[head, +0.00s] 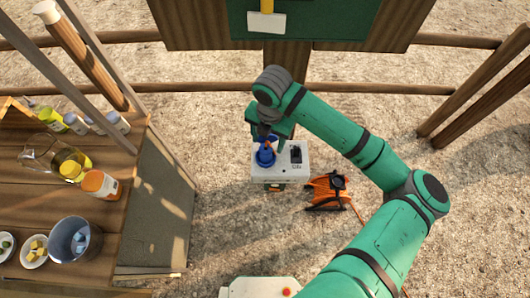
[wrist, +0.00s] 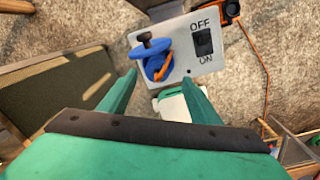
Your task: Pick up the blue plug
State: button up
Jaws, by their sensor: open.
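The blue plug (head: 264,157) sits at the left part of the top of a white box (head: 283,174). My gripper (head: 269,143) is above the box, partly covering the plug in the head view. In the wrist view the two green fingers of my gripper (wrist: 160,84) are apart, with the plug beyond and between them; nothing is held. The gap in height is hard to judge.
The box has a black OFF/ON switch (wrist: 203,42) right of the plug. An orange cable reel (head: 327,190) stands on the gravel right of the box. A wooden table (head: 112,222) with bottles, a metal pot (head: 75,240) and bowls is at left.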

aim_at(266, 147)
notch_tip(266, 147, down, 2)
jog(key=shift+f, duration=0.1)
jog(key=shift+w+a+f, duration=0.1)
jog(key=shift+a+f, duration=0.05)
jog(key=shift+f, duration=1.15)
jog(key=shift+w+a+f, duration=0.1)
jog(key=shift+a+f, duration=0.05)
jog(key=shift+f, duration=1.1)
jog(key=c, duration=1.3)
jog(key=shift+a, duration=0.1)
jog(key=shift+r, duration=0.1)
jog(key=shift+r, duration=0.5)
jog(key=s+d+r, duration=0.6)
jog(key=d+r, duration=0.6)
jog(key=shift+s+d, duration=0.25)
jog(key=shift+s, duration=0.1)
